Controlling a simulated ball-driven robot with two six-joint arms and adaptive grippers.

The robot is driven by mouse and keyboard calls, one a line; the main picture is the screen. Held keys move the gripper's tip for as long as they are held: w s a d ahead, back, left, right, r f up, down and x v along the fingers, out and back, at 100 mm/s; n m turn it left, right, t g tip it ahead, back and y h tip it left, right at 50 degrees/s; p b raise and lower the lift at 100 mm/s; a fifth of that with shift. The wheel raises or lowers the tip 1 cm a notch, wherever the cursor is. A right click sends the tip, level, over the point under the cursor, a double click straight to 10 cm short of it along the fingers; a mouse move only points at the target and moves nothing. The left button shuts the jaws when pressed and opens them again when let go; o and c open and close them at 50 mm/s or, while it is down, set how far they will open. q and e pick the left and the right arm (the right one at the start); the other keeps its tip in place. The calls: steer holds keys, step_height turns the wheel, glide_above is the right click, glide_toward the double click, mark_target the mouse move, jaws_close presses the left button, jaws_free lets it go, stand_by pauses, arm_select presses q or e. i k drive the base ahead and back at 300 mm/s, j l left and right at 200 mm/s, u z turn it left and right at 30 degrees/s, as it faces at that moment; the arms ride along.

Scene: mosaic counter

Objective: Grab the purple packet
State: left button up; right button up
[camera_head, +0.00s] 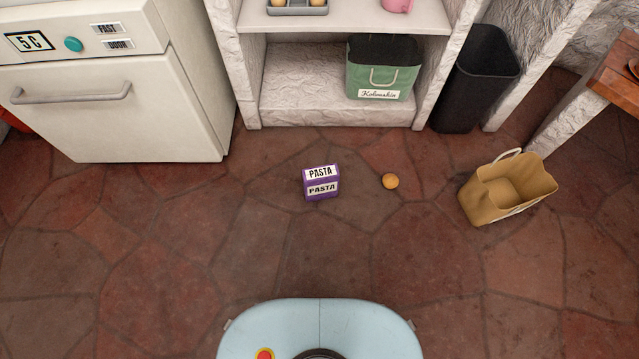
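The purple packet (322,182) stands on the stone floor near the middle of the head view. It carries white labels reading "PASTA" on its top and front. Nothing touches it. Neither of my grippers shows in this view, so their state is hidden.
A small orange ball-like item (390,181) lies right of the packet. A tan bag (507,188) stands farther right. Behind are a white fridge-like appliance (130,105), a shelf (338,114) with a green bag (381,68), and a black bin (476,80). Floor before the packet is clear.

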mark_target(321, 182)
steer(key=i+j+z, duration=0.15)
steer(key=j, duration=0.2)
steer(key=i+j+z, duration=0.2)
steer(key=j, duration=0.2)
steer(key=j+z, duration=0.15)
steer(key=j, duration=0.25)
steer(key=i+j+z, duration=0.15)
steer(key=j, duration=0.3)
